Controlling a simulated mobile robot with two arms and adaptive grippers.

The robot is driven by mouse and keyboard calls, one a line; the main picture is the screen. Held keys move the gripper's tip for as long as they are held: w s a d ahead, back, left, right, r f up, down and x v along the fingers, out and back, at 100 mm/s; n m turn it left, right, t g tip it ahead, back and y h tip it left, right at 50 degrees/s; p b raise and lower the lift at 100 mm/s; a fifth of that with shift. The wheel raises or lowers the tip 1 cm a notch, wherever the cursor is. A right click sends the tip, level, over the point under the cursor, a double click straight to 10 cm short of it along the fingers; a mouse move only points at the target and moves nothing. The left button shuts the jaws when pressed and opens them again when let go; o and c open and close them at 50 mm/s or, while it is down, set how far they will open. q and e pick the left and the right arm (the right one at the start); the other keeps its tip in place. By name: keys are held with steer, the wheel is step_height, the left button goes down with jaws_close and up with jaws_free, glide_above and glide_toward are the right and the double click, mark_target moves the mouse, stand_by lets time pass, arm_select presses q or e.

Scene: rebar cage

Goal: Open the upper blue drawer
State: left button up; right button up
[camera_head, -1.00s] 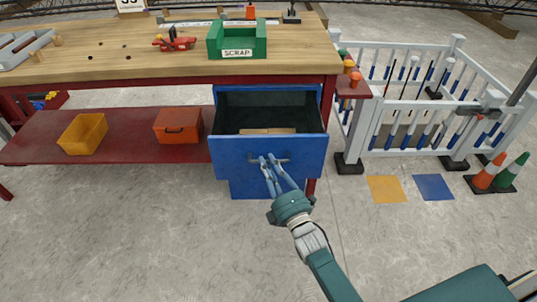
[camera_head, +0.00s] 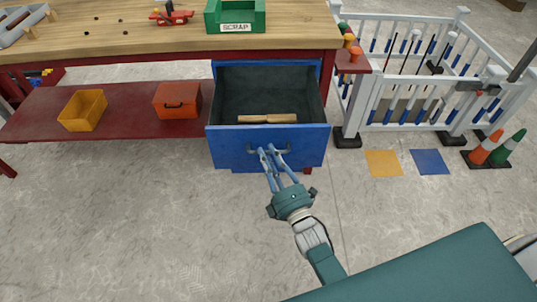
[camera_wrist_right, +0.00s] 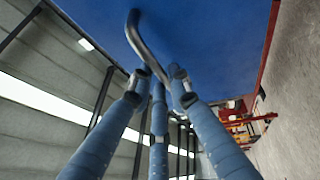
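The upper blue drawer (camera_head: 235,148) under the workbench is pulled well out. Its dark inside shows, with a wooden-handled item (camera_head: 267,118) lying in it. A curved metal handle (camera_head: 253,149) is on its front; the handle also shows in the wrist view (camera_wrist_right: 140,38). My right gripper (camera_head: 272,152) is at the handle, its blue fingers closed in around the bar. In the wrist view, the fingertips (camera_wrist_right: 159,78) meet at the handle's lower end, partly hiding it. My left gripper is not in view.
The wooden workbench (camera_head: 110,38) carries a green SCRAP bin (camera_head: 253,15). A yellow bin (camera_head: 83,110) and an orange box (camera_head: 177,101) are on the red lower shelf (camera_head: 125,120). A white fence (camera_head: 400,127) and cones (camera_head: 487,147) stand at the right. The floor before the drawer is clear.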

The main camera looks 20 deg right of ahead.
steer(key=shift+o, duration=1.3)
steer(key=v, duration=1.2)
steer(key=shift+f, duration=0.15)
